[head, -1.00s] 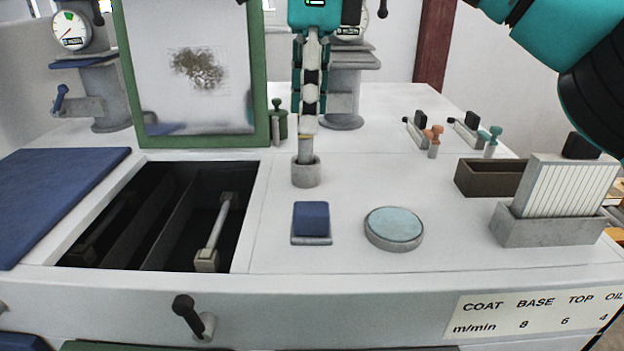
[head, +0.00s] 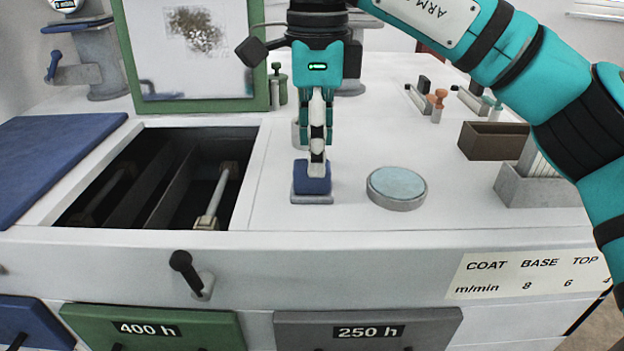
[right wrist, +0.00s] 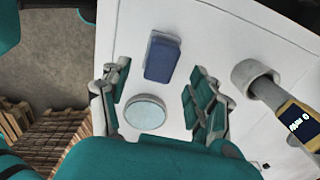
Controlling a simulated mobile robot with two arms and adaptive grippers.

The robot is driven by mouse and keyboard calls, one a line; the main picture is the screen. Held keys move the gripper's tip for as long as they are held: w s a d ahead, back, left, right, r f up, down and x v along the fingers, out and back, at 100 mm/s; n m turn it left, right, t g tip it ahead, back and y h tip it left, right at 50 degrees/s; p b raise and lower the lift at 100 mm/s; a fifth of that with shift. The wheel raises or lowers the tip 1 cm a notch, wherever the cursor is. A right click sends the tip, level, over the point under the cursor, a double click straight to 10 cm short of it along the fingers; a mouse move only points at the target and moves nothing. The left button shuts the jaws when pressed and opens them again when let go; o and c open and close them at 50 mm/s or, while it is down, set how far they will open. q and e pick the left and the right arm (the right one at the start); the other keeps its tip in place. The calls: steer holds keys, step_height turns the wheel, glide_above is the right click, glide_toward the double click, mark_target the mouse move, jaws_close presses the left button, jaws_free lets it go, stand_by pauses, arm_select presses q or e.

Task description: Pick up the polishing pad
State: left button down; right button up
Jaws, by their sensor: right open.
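The polishing pad, which I take to be the blue block (head: 312,180), sits on a thin grey plate (head: 312,200) on the white worktop. In the right wrist view the block (right wrist: 163,57) lies ahead of and between the spread fingers, apart from them. My right gripper (head: 317,160) points down over the block and hides part of it in the head view; its open fingers show in the right wrist view (right wrist: 160,95). Any contact is not clear from the head view. My left gripper is not in view.
A round pale-blue disc (head: 397,186) lies to the right of the block. A grey cup (right wrist: 254,76) holding a yellow device (right wrist: 298,122) stands close behind it. An open dark pit (head: 150,190) lies left. A brown box (head: 492,140) and grey slotted holder (head: 535,185) stand right.

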mark_target(312, 180)
steer(key=f, duration=0.1)
steer(key=f+p, duration=0.1)
steer(key=f, duration=0.1)
steer(key=shift+a+f, duration=0.25)
steer(key=shift+f, duration=0.5)
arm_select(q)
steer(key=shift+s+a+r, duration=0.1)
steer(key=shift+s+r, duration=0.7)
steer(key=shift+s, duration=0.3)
arm_select(e)
steer(key=shift+c, duration=0.2)
steer(key=c, duration=1.2)
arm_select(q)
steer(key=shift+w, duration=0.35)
